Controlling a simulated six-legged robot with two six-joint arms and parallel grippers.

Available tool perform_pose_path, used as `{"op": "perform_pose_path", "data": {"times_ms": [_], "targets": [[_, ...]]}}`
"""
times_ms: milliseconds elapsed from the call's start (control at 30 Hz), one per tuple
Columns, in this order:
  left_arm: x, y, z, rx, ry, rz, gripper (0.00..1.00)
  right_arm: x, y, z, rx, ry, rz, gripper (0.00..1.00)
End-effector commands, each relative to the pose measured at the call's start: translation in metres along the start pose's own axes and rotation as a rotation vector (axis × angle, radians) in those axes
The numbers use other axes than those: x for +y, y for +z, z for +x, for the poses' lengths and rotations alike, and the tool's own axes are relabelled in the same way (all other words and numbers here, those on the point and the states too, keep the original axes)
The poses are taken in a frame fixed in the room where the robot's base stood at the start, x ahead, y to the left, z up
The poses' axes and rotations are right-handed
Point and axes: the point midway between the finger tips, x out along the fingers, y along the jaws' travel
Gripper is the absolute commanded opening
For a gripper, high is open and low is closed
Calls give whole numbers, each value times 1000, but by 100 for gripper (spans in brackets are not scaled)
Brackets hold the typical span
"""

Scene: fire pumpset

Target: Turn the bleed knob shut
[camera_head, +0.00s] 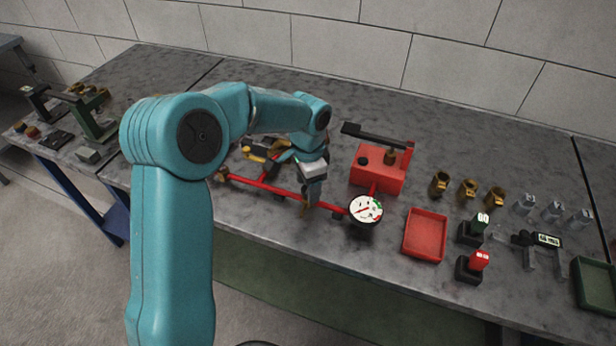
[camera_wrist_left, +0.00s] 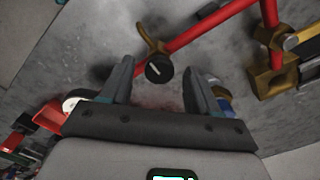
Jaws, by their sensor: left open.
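The bleed knob (camera_wrist_left: 158,69) is a small round black knob with a white line across its face. It sits beside a brass fitting on the red pipe (camera_wrist_left: 210,27) in the left wrist view. My left gripper (camera_head: 311,192) is open above the pipe. In the left wrist view its two dark fingers stand apart on either side of the knob, with gaps on both sides. I cannot tell whether the fingertips reach down to it. In the head view the knob is not clearly seen behind the gripper. My right gripper is not in view.
A round white gauge (camera_head: 365,209) stands close right of the gripper. A red pump box (camera_head: 377,170) with a black lever is behind it. A red tray (camera_head: 425,234), brass fittings (camera_head: 468,189) and coloured blocks sit farther right. The bench is clear toward the wall.

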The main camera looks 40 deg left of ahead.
Motion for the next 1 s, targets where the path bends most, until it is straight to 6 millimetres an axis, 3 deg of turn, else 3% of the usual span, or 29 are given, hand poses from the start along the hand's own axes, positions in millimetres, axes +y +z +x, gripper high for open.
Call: {"op": "perform_pose_path", "data": {"times_ms": [167, 500, 700, 1000], "targets": [[-1, -1, -20, 3, -4, 0, 61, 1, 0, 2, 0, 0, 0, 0], [0, -1, -109, 6, -4, 0, 61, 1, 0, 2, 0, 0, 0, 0], [0, 0, -148, 5, -3, 0, 61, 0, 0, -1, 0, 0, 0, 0], [0, 0, -164, 2, -2, 1, 61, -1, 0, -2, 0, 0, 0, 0]]}}
